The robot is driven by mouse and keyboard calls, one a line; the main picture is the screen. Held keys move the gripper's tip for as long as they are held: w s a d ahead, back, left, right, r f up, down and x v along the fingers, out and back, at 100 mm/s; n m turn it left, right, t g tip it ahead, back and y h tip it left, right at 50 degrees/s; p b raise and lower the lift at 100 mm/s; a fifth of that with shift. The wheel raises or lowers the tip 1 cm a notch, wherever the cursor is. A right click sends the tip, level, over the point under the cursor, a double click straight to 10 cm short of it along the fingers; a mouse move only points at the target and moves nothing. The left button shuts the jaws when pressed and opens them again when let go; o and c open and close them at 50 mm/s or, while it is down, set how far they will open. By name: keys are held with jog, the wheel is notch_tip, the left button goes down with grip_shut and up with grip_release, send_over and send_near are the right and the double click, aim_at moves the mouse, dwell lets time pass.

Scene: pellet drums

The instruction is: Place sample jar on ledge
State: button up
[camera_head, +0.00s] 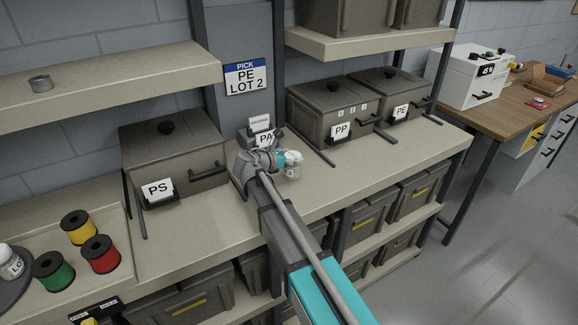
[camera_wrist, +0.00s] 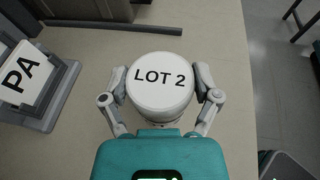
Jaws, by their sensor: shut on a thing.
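The sample jar (camera_head: 293,164) is white with a white lid. In the wrist view its lid (camera_wrist: 160,80) reads "LOT 2". My gripper (camera_wrist: 160,88) is shut on the jar, with one finger on each side of it. In the head view my gripper (camera_head: 281,160) is over the shelf's work surface, just in front of the PA card. I cannot tell whether the jar touches the surface. The ledge (camera_head: 315,172) appears to be the long beige shelf top under the gripper, though the task does not say which ledge is meant.
A PA card holder (camera_wrist: 40,88) stands left of the jar. Grey bins labelled PS (camera_head: 180,150), PP (camera_head: 330,105) and PE (camera_head: 395,92) stand on the shelf. A sign (camera_head: 247,77) reads "PICK PE LOT 2". Coloured spools (camera_head: 80,228) are at left. Bare surface lies right of the jar.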

jog(key=shift+f+b, duration=1.3)
jog(key=shift+f, duration=0.3)
jog(key=shift+f, duration=0.15)
jog(key=o, duration=1)
jog(key=shift+r, duration=0.25)
jog(key=p+v, duration=0.3)
jog(key=v, duration=0.9)
jog(key=shift+p, duration=0.3)
jog(key=shift+w, duration=0.1)
